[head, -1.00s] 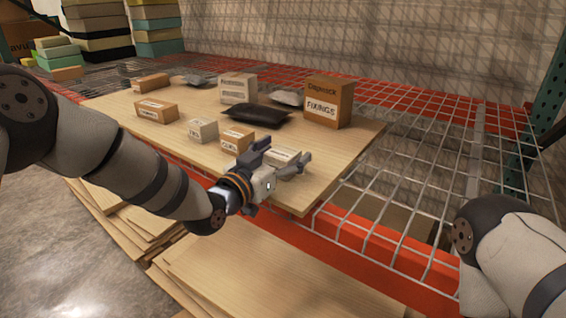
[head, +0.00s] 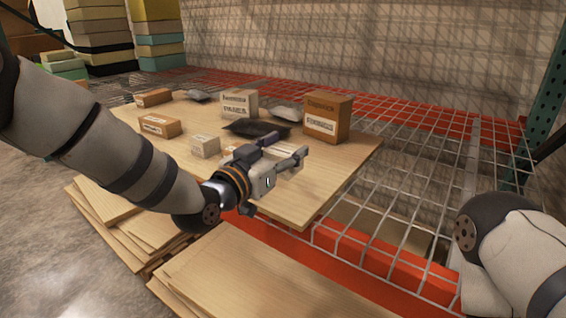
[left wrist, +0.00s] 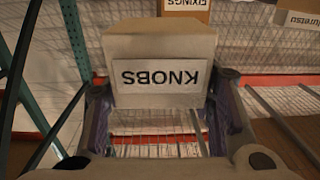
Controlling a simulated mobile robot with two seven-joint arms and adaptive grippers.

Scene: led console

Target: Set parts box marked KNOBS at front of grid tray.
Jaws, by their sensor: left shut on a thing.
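The KNOBS parts box (left wrist: 157,48), plain with a white label, sits between the two fingers of my left gripper in the left wrist view; its label reads upside down. My left gripper (head: 284,150) is shut on it, over the right front part of the wooden board (head: 330,170). In the head view the gripper largely hides the box, and I cannot tell whether its underside is clear of the board. I cannot make out a separate grid tray. My right gripper is out of view.
A tall FIXINGS box (head: 328,117) stands at the board's back right. A dark flat packet (head: 255,129), a white box (head: 239,103), a small pale box (head: 205,146) and a brown box (head: 159,126) are nearby. Wire mesh decking (head: 400,190) with red beams lies right of the board.

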